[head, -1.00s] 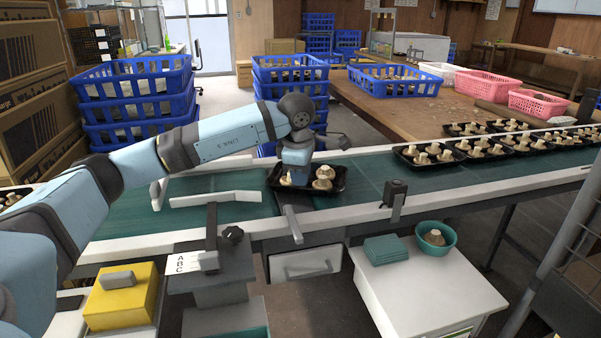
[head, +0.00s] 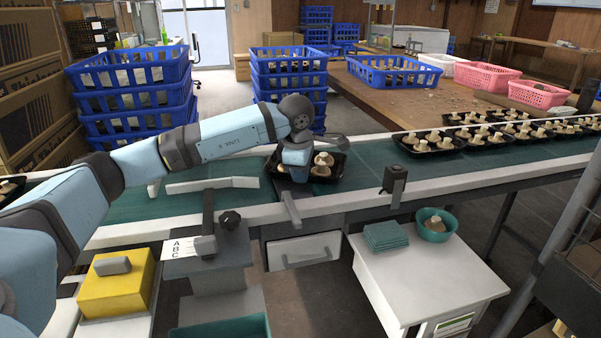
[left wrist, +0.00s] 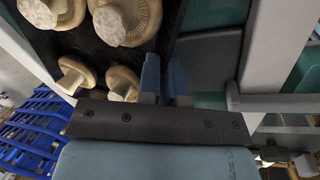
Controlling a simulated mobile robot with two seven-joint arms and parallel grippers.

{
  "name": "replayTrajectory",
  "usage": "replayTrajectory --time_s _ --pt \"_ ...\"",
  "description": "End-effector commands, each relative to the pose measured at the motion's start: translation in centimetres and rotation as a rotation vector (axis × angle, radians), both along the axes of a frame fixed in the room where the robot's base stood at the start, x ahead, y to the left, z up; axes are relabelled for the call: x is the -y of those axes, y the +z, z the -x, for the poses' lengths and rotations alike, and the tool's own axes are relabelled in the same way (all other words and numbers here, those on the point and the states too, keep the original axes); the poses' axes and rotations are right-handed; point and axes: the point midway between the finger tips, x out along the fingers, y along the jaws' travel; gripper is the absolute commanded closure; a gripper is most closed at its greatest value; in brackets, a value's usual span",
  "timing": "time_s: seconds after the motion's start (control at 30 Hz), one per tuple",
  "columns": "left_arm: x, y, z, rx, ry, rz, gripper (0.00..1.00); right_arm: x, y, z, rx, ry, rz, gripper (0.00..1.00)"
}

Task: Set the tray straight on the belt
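A black tray (head: 330,177) with pale brown mushrooms lies on the green belt, partly hidden by my left gripper and wrist. Its sides look slightly askew to the belt's edges. My left gripper (head: 297,178) is at the tray's near side, pointing down. In the left wrist view, its two blue fingers (left wrist: 166,78) are close together on either side of the tray's dark wall (left wrist: 172,22), and several mushrooms lie beside them. My right gripper is out of view.
The belt (head: 370,177) has pale side rails and is clear just right of the tray. More filled trays (head: 432,151) stand farther right. A dark sensor block (head: 394,180) and a metal bar (head: 290,208) are at the near rail.

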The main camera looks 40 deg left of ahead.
Motion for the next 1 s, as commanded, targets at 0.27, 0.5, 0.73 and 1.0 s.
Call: replayTrajectory --time_s 0.27,0.5,0.73,1.0 --pt "0.0 0.5 0.0 -0.001 0.000 0.000 1.00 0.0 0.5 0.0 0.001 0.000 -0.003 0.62" --pt "0.0 2.0 0.0 -0.001 -0.001 0.000 1.00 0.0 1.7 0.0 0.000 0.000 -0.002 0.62" --pt "0.0 3.4 0.0 0.000 0.000 0.001 1.00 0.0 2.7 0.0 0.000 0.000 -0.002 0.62" --pt "0.0 5.0 0.0 0.000 0.000 0.000 1.00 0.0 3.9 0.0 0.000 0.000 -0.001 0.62"
